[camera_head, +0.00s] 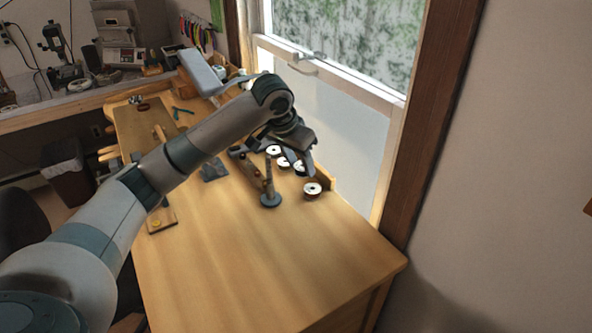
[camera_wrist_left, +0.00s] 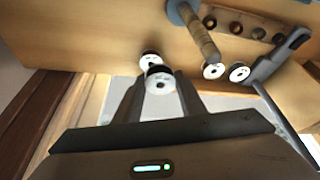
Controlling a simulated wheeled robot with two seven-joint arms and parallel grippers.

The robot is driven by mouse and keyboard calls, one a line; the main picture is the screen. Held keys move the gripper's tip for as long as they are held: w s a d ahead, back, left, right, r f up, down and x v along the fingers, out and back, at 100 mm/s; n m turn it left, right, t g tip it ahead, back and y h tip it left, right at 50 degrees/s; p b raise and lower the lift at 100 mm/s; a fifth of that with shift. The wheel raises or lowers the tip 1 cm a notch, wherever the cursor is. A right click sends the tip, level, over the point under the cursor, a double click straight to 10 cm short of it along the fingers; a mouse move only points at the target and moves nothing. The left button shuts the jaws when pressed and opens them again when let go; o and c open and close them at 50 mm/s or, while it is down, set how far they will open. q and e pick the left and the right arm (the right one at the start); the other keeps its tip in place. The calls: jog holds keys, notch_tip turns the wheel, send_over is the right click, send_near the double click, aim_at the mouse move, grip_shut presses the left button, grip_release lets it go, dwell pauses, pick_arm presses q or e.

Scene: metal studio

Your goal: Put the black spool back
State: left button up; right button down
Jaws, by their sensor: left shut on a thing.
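The black spool (camera_head: 300,168) has a white top with a dark centre hole and stands near the window edge of the wooden bench. In the left wrist view, the black spool (camera_wrist_left: 160,78) sits between the two finger tips. My left gripper (camera_head: 298,165) reaches over the bench and is shut on this spool; the left wrist view shows both fingers (camera_wrist_left: 160,92) beside it. I cannot tell whether the spool is touching the bench. An upright post on a round blue-grey base (camera_head: 270,199) stands just left of it. My right gripper is not in view.
A brown spool (camera_head: 313,191) stands close in front. Two more white-topped spools (camera_head: 273,151) (camera_head: 283,162) stand behind. A wooden rack with several round holes or pegs (camera_wrist_left: 257,33) shows in the wrist view. The bench front (camera_head: 270,270) is clear; the window (camera_head: 340,120) borders the right side.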

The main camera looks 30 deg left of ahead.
pick_arm(q)
jog(key=w+a+f, duration=0.1)
jog(key=w, duration=0.1)
jog(key=w+a+f+p, duration=0.1)
jog(key=a, duration=0.1)
jog(key=w+a+f+p, duration=0.1)
jog(key=w+f, duration=0.1)
jog(key=shift+w+a+f, duration=0.1)
jog(key=shift+w+a, duration=0.05)
jog(key=shift+w, duration=0.2)
jog(key=shift+f, duration=0.15)
notch_tip(320, 180, down, 3)
jog(key=shift+s+r+p, duration=0.1)
jog(key=shift+r+p, duration=0.05)
jog(key=shift+p, duration=0.65)
jog(key=shift+f, duration=0.5)
jog(key=shift+f, duration=0.1)
